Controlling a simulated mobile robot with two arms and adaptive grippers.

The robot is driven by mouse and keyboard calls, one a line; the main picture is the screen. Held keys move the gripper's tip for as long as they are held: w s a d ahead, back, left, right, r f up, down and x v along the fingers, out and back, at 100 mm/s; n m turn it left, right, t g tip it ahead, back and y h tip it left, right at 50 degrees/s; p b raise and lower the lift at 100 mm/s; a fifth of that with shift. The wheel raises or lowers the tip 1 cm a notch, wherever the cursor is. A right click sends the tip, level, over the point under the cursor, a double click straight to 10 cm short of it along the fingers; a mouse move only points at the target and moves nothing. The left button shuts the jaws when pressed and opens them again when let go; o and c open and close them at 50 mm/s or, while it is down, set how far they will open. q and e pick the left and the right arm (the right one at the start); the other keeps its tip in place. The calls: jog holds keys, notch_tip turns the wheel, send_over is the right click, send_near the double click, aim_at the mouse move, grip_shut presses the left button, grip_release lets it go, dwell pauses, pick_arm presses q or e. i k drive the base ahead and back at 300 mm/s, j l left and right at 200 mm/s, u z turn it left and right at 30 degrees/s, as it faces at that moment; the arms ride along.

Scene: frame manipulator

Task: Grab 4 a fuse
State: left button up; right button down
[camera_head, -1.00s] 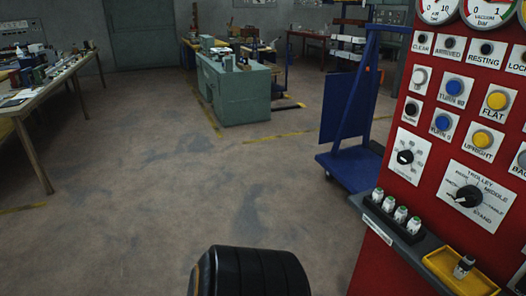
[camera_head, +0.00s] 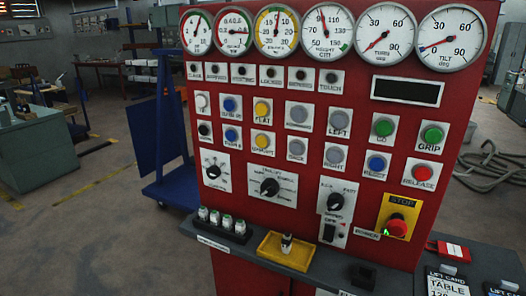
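The holder sits at the left end of the grey ledge below the red control panel. Neither of my grippers is in view. The lettering on the holder's label is too small to read.
The red panel (camera_head: 300,110) carries gauges, buttons, knobs and a red stop button (camera_head: 397,228). A small black box (camera_head: 363,277) sits on the ledge (camera_head: 330,279). A blue trolley (camera_head: 160,140) stands behind left.

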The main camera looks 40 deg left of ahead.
aim_at(228, 221)
jog(key=j+u, duration=0.15)
jog(key=u, duration=1.3)
jog(key=k+j, duration=0.05)
